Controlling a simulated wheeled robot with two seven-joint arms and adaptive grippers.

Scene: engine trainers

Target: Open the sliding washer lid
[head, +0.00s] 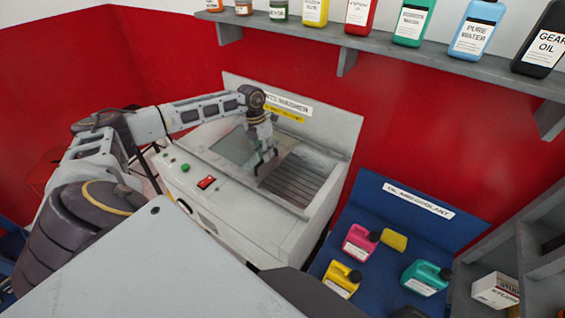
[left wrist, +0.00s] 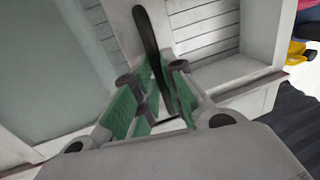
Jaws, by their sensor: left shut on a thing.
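The washer (head: 245,215) is a pale grey cabinet with a tilted back panel. Its top has a grey-green translucent lid panel (head: 232,149) on the left and an open bay with a slatted floor (head: 296,179) on the right. My left gripper (head: 265,160) reaches down over the lid's right side. In the left wrist view the green-padded fingers (left wrist: 154,78) are shut on a dark upright handle (left wrist: 148,35), which stands at the edge between the panel (left wrist: 60,65) and the slatted bay (left wrist: 205,40). My right gripper is not seen.
A green button (head: 185,167) and a red switch (head: 206,182) are on the washer's front. A blue stand (head: 400,225) with several coloured bottles is to the right. A grey shelf (head: 390,45) of bottles runs above on the red wall.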

